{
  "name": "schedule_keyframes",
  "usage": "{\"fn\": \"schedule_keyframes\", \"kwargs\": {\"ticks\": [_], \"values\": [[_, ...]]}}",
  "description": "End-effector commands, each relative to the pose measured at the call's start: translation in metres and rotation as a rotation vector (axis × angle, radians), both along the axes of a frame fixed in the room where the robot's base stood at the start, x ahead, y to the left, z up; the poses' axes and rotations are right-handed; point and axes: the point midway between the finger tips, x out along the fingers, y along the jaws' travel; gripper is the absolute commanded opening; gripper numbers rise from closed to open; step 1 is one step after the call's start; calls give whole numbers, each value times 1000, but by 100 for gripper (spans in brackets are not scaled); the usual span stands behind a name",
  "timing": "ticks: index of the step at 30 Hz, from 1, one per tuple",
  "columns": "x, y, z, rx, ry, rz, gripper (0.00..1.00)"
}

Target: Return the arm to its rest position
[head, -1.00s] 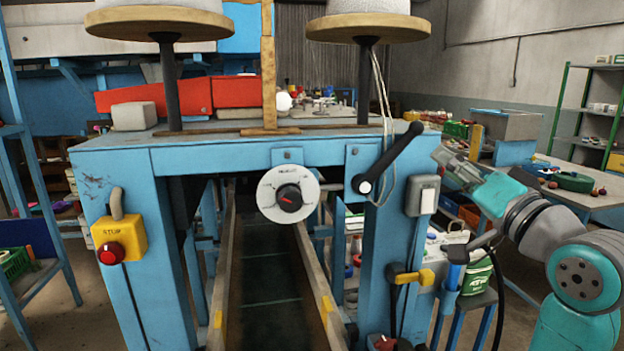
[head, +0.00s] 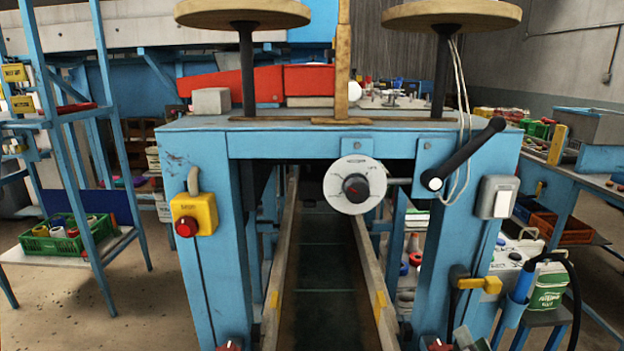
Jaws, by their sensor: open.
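I see nothing between the fingers. The rest of my arm is out of view, below the picture.
The frame carries a white dial (head: 345,170), a black lever (head: 470,150), a yellow stop box (head: 203,215) and a yellow-handled valve (head: 480,284). A conveyor trough (head: 320,270) runs beneath. A shelf with a green crate (head: 65,240) stands left. Open floor lies between shelf and frame.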

Motion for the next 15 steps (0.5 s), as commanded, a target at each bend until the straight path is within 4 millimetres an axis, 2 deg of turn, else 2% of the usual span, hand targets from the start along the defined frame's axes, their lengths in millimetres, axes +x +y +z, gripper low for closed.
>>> {"fn": "schedule_keyframes", "kwargs": {"ticks": [1,6,15], "values": [[-10,6,-19,-9,21,-5,48],[-45,20,-66,-60,67,-26,48],[-119,44,-133,-177,149,-43,48]]}}
